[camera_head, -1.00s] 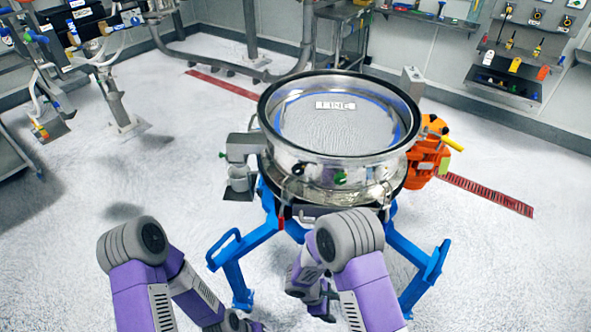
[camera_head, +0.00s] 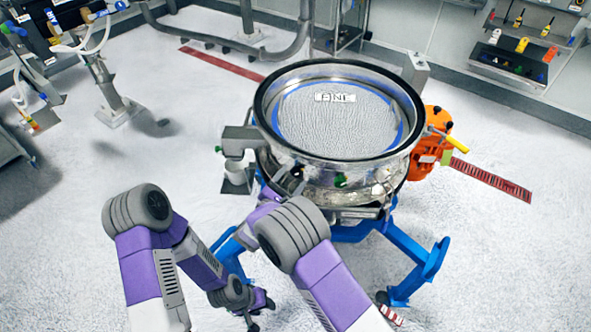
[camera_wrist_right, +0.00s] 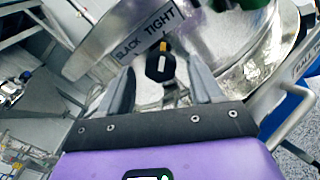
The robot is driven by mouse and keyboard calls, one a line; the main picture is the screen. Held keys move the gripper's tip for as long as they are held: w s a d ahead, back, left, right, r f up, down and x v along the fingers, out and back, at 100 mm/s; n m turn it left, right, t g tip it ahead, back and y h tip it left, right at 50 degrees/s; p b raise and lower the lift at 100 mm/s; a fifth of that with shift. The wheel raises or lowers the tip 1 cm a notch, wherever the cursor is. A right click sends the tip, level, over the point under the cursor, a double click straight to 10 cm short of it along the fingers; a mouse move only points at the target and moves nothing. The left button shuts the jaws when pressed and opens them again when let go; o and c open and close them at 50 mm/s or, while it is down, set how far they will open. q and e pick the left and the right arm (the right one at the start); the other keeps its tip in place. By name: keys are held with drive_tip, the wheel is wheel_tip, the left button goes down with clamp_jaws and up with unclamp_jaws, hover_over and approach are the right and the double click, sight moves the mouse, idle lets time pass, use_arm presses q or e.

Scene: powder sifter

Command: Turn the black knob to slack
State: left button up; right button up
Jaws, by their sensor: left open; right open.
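The black knob (camera_wrist_right: 160,68) shows in the right wrist view, with a yellow mark at its top edge. Beside it is a label plate (camera_wrist_right: 147,36) reading "SLACK" at the left and "TIGHT" at the right. The mark points up toward the plate's TIGHT half. My right gripper (camera_wrist_right: 162,80) is open, its fingers on either side of the knob; I cannot tell whether they touch it. In the head view my right gripper (camera_head: 288,183) is at the front left of the sifter (camera_head: 335,165), partly hidden. My left gripper (camera_head: 262,312) is open, low over the floor.
The sifter stands on a blue frame (camera_head: 420,258). An orange motor (camera_head: 432,145) is at its right and a grey spout (camera_head: 240,142) at its left. A metal handle (camera_wrist_right: 285,95) is right of my right gripper.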

drive_tip(key=shift+w+d, duration=0.35)
drive_tip(key=shift+w, duration=0.25)
use_arm(q)
drive_tip(key=shift+w+r, duration=0.15)
drive_tip(key=shift+w, duration=0.2)
use_arm(e)
drive_tip(key=shift+s, duration=0.1)
drive_tip(key=shift+c, duration=1)
drive_tip(key=c, duration=0.9)
drive_tip(key=shift+o, duration=0.2)
